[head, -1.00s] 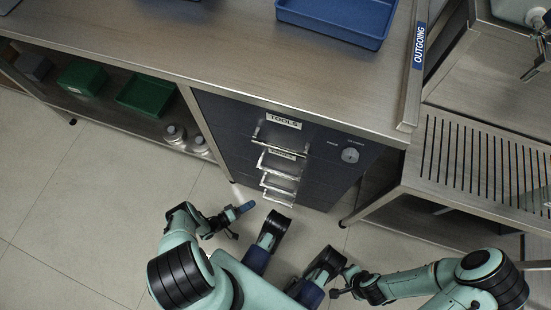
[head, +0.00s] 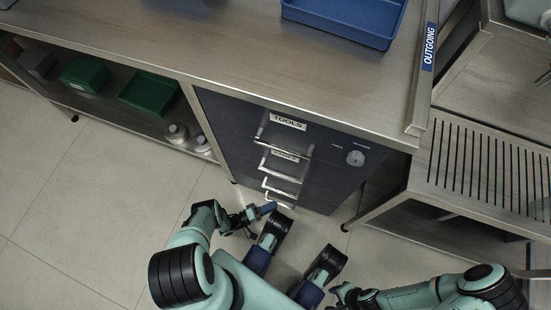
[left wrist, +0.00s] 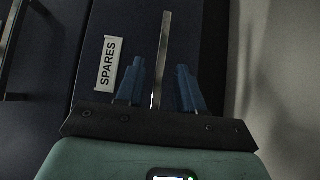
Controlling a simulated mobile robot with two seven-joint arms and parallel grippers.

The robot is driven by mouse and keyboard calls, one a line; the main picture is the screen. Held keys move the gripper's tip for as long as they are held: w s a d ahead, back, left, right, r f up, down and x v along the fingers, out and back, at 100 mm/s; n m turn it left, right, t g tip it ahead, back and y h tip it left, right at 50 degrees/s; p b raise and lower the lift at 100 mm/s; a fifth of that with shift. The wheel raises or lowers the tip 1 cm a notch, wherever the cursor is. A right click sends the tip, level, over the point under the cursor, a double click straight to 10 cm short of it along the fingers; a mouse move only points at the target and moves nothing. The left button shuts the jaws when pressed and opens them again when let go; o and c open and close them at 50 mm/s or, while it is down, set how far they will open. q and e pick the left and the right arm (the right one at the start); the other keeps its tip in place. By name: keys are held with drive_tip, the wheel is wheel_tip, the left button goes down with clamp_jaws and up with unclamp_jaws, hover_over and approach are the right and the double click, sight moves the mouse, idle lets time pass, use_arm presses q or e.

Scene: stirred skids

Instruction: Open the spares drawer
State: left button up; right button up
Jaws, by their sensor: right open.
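The spares drawer, with its white SPARES label (left wrist: 109,64), shows as a dark front in the left wrist view. Its bar handle (left wrist: 163,55) runs between the two blue fingers of my left gripper (left wrist: 158,82). The fingers stand apart with a gap on each side of the bar. In the head view my left gripper (head: 266,209) is at the lowest handles of the dark drawer unit (head: 235,135); the spares label cannot be read there. The drawers look shut. My right gripper (head: 338,297) is open at the bottom edge, away from the unit, and partly cut off.
The TOOLS drawer handle (head: 283,145) and more handles stick out above my left gripper. A knob (head: 355,158) sits at the unit's upper right. A slatted bench (head: 480,170) stands to the right. Open floor (head: 90,210) lies to the left.

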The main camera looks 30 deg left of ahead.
use_arm(q)
drive_tip(key=shift+x, duration=1.15)
clamp_jaws()
